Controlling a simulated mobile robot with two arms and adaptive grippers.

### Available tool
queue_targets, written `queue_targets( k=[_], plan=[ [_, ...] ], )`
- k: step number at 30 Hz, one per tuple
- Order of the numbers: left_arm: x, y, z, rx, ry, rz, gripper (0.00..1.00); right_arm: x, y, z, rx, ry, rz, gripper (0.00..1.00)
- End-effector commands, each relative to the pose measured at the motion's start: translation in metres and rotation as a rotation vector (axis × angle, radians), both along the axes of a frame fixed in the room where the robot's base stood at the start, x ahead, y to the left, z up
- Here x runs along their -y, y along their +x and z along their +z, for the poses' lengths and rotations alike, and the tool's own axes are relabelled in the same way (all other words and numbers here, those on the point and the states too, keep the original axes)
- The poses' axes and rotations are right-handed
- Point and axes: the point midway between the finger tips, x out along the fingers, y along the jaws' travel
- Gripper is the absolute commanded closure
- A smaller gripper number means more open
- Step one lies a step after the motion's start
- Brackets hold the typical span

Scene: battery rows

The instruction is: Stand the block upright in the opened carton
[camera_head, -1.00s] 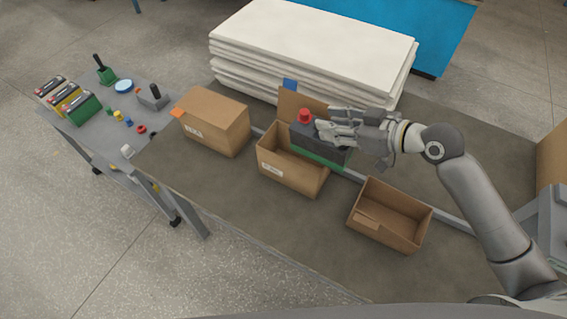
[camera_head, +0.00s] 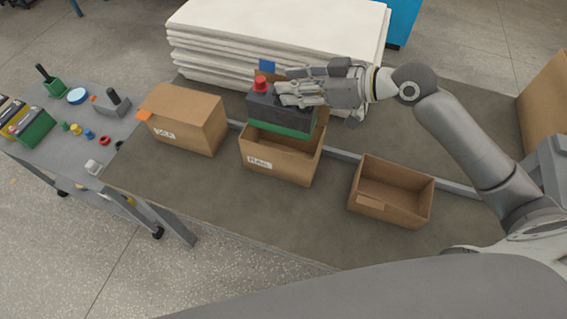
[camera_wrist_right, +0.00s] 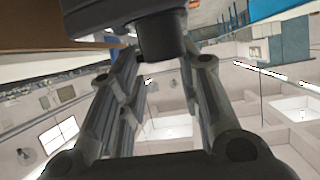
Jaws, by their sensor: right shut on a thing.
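The block (camera_head: 277,110) is dark grey with a green band at its lower edge and a red cap on top. My right gripper (camera_head: 285,93) is shut on it from the right, and the block looks upright. The block is over the open middle carton (camera_head: 277,165), which has a white label on its front and a raised flap behind. The block hides the carton's back part, so I cannot tell whether its lower edge is inside. In the right wrist view a dark part of the block (camera_wrist_right: 160,37) shows between the fingers. My left gripper is not in view.
A closed carton (camera_head: 186,118) with an orange tag stands to the left, and another open, empty carton (camera_head: 391,190) to the right. White stacked sheets (camera_head: 275,35) lie behind. A side table (camera_head: 75,110) at left holds batteries and small parts.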

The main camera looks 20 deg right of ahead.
Motion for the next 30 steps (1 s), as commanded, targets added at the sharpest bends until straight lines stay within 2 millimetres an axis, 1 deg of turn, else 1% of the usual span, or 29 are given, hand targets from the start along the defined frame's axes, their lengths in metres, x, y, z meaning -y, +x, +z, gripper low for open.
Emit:
queue_targets(
  k=[1, 4, 12, 15, 20, 25, 30],
  plan=[
    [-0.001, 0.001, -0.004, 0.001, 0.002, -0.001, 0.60, 0.000, 0.001, 0.004, 0.012, 0.010, 0.001, 1.00],
    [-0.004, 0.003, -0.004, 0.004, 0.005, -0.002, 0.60, 0.000, 0.001, -0.002, 0.005, 0.015, 0.002, 1.00],
    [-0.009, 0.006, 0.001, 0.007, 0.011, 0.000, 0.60, 0.000, 0.000, -0.041, 0.003, 0.018, 0.001, 1.00],
    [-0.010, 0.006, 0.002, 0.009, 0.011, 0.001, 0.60, 0.000, 0.001, -0.050, 0.004, 0.018, 0.001, 1.00],
    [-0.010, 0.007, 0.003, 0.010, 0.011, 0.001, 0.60, 0.000, 0.001, -0.060, 0.005, 0.017, 0.002, 1.00],
    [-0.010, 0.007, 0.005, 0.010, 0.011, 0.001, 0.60, 0.000, 0.001, -0.081, 0.001, 0.017, 0.001, 1.00],
    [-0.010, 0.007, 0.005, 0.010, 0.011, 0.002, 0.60, 0.000, 0.001, -0.092, 0.006, 0.016, 0.000, 1.00]
  ],
)
